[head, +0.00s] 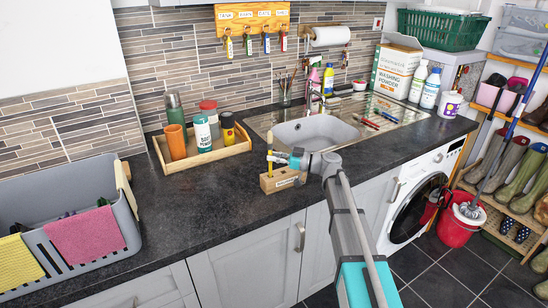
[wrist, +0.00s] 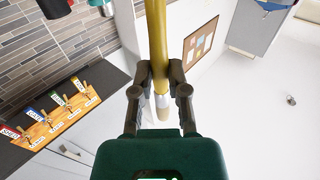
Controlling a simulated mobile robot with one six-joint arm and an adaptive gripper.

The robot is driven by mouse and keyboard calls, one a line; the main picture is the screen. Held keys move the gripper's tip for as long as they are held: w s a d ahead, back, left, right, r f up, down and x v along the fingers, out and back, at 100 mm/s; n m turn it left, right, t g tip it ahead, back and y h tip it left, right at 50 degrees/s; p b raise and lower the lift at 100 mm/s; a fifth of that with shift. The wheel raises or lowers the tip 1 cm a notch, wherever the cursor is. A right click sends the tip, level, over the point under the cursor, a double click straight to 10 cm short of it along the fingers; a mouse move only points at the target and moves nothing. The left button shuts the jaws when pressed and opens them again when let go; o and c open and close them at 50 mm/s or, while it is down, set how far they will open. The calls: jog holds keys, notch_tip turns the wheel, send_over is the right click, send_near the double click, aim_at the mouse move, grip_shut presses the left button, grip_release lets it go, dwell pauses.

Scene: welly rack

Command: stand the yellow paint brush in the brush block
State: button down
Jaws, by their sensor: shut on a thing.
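The yellow paint brush (head: 269,142) stands roughly upright at the left end of the wooden brush block (head: 284,182) on the dark counter. Its lower end meets the block's top in the picture; I cannot tell if it sits inside a hole. My gripper (head: 272,157) is shut on the brush, coming in from the right just above the block. In the wrist view, the brush's yellow handle (wrist: 155,35) runs between the two dark fingers of my gripper (wrist: 160,75), with its pale metal collar and tip below them. The block is not seen in the wrist view.
A wooden tray (head: 205,153) with bottles and cups stands behind to the left. A sink (head: 318,133) lies behind the block. A grey basket (head: 60,245) with cloths is at the left. Bare counter (head: 200,205) lies between basket and block.

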jog(key=shift+f+b, duration=1.45)
jog(key=shift+f, duration=0.1)
jog(key=c, duration=0.6)
grip_release()
jog(key=shift+o, duration=0.2)
jog(key=shift+r, duration=0.2)
notch_tip(320, 180, up, 9)
jog(key=p, duration=0.9)
jog(key=shift+r+p, duration=0.4)
jog(key=shift+p, duration=0.2)
